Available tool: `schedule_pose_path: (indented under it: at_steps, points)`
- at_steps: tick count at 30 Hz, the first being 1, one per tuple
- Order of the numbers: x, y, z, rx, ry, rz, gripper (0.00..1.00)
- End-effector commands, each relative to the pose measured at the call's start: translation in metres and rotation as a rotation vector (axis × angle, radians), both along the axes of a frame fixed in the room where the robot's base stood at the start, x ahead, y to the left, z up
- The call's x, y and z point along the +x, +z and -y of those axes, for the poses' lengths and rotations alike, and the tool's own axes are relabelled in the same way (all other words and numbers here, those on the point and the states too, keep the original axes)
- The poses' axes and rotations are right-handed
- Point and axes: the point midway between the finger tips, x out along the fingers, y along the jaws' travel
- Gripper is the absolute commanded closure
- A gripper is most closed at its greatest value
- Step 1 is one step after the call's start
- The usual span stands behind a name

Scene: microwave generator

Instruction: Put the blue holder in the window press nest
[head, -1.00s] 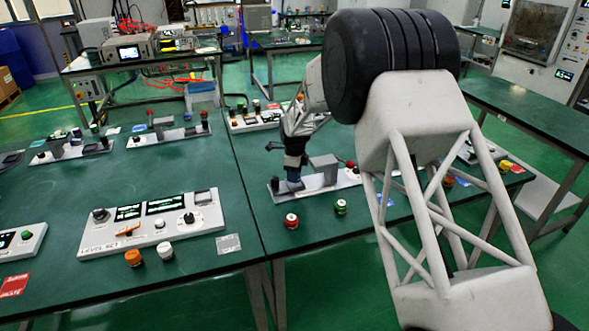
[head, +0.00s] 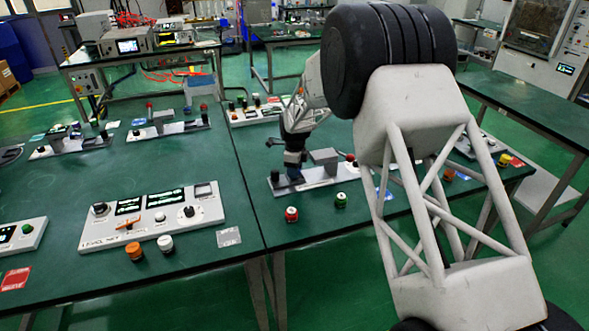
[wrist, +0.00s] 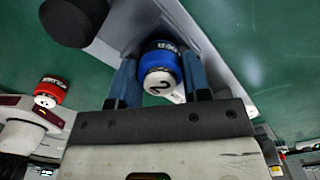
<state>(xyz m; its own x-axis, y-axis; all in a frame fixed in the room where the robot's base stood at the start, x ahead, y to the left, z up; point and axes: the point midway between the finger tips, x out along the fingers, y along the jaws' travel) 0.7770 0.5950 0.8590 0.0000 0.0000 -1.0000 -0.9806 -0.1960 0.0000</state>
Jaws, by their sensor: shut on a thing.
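The blue holder (wrist: 160,60), a blue cylinder with a white end marked 2, sits between the two blue-grey fingers of my gripper (wrist: 160,82) in the wrist view. The fingers are shut on its sides. A pale grey fixture surface lies close behind it; I cannot tell whether they touch. In the head view my gripper (head: 293,178) points down over the left part of a light grey press fixture (head: 318,184) with a grey block. The holder is too small to make out there. The nest cannot be clearly seen in either view.
A red holder (head: 291,214) and a green holder (head: 340,200) stand in front of the fixture. A dark round knob (wrist: 75,20) is near my gripper in the wrist view. A large control panel (head: 150,217) lies to the left. Bare green tabletop (head: 225,180) lies between them.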

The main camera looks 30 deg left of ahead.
Motion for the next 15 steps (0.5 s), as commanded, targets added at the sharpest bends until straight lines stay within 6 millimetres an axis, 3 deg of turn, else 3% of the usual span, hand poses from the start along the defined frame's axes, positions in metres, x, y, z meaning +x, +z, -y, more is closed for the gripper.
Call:
schedule_pose_path:
  at_steps: [15]
  points:
    - [0.0001,-0.0070,-0.0001,0.000,0.000,0.000,0.83]
